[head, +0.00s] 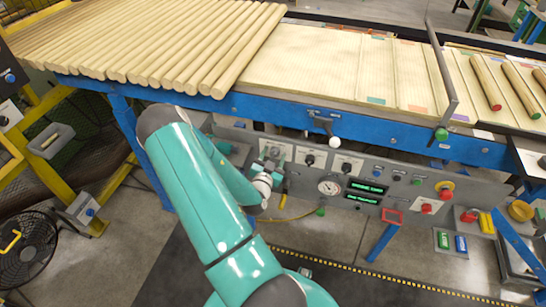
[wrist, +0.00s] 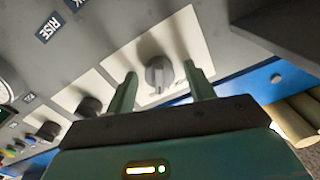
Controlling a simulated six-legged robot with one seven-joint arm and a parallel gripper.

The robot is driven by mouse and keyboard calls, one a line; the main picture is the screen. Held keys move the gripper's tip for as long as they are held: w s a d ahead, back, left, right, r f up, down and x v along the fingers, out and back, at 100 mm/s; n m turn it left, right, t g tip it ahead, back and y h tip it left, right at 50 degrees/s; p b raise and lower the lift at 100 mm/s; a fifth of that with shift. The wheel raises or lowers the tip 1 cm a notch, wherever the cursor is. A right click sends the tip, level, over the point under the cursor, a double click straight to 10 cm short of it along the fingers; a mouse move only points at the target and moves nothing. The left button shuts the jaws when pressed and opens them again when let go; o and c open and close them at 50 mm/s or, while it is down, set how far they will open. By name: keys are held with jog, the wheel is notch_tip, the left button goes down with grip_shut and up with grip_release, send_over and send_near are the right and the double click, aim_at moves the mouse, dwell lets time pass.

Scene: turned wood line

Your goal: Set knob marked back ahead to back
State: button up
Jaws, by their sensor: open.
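In the wrist view a grey knob (wrist: 158,73) on a white plate shows between the two fingers of my gripper (wrist: 162,88). The fingers stand apart, one on each side of the knob, with a gap to it on both sides. I cannot tell how deep they reach around it. The lettering on its plate is too small and blurred to read. In the head view my gripper (head: 265,182) is at the left part of the grey control panel (head: 300,182), close to the leftmost white-plated knob (head: 275,152), and partly hidden by my arm.
Neighbouring knobs (head: 309,160) and (wrist: 90,107) sit on white plates along the panel. A pressure gauge (head: 329,187), a lever with a white ball (head: 334,142) and red buttons (head: 426,208) are further right. The blue conveyor rail (head: 300,112) runs above, with wooden rods (head: 190,45).

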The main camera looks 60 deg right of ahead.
jog(key=c, duration=1)
jog(key=n, duration=0.6)
jog(key=shift+w, duration=0.1)
jog(key=n, duration=0.5)
jog(key=shift+f+n, duration=0.1)
jog(key=shift+n, duration=0.3)
jog(key=o, duration=1)
